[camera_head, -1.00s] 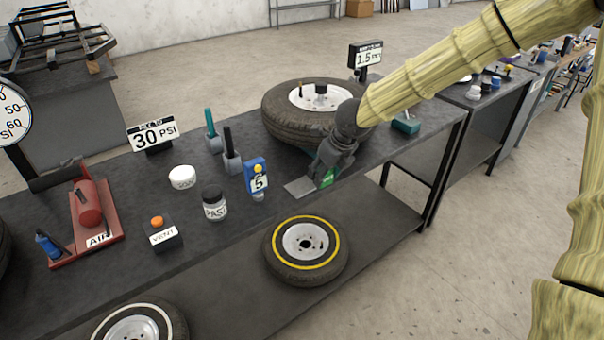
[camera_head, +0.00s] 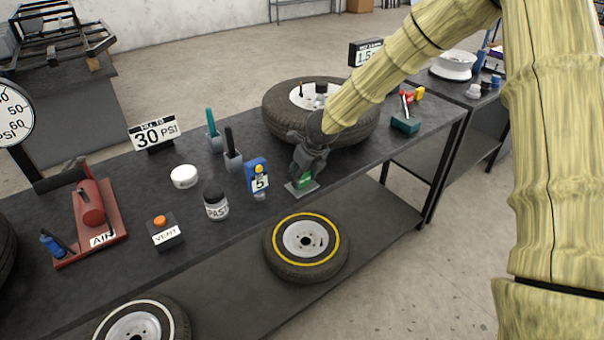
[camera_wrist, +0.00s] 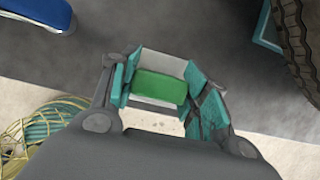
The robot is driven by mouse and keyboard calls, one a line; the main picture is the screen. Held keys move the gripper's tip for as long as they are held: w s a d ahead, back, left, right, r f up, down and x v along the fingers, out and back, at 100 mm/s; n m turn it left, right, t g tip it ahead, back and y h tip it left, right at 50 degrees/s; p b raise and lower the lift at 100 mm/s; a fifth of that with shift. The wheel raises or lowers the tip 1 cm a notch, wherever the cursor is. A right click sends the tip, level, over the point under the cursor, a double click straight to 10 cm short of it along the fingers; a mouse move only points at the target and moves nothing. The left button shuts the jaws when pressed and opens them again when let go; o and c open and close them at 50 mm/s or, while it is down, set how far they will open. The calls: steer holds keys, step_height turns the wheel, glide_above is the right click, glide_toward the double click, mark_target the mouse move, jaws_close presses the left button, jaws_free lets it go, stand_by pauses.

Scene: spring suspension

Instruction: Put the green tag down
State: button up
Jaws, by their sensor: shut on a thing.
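The green tag (camera_head: 305,180) is between the fingers of my gripper (camera_head: 302,172), near the front edge of the dark bench (camera_head: 345,174). In the wrist view the green tag (camera_wrist: 160,88) shows as a green block between the two teal-padded fingers of my gripper (camera_wrist: 161,90), which is shut on it. A pale grey plate (camera_head: 297,190) shows under the tag at the bench's front edge; it also shows in the wrist view (camera_wrist: 163,64). I cannot tell whether the tag touches the plate.
A blue gauge marked 5 (camera_head: 257,178) stands close to the left of my gripper. A large tyre (camera_head: 285,118) lies just behind it. A paste jar (camera_head: 215,204) and a vent box (camera_head: 164,236) stand further left. A yellow-ringed tyre (camera_head: 275,262) lies on the lower shelf.

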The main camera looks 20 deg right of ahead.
steer(key=shift+f, duration=0.15)
steer(key=o, duration=0.9)
steer(key=shift+o, duration=0.2)
steer(key=v, duration=1.2)
steer(key=s+d+f+n+g+h, duration=0.1)
steer(key=s+d+f+n+h, duration=0.1)
steer(key=s+f+n, duration=0.95)
steer(key=s+d+f+n+g+h, duration=0.15)
steer(key=s+f+n, duration=0.35)
steer(key=f, duration=1.1)
steer(key=s+a+f+n, duration=0.1)
steer(key=s+f+n, duration=0.3)
steer(key=s, duration=0.5)
steer(key=s+a+f+n+g+y, duration=0.1)
steer(key=s+f+n, duration=0.3)
steer(key=s, duration=0.5)
steer(key=s+a+f+n+y, duration=0.1)
steer(key=s+a+f+n, duration=0.2)
steer(key=s+f+n, duration=0.2)
steer(key=s+n, duration=0.2)
steer(key=s, duration=0.2)
steer(key=shift+s+g, duration=0.35)
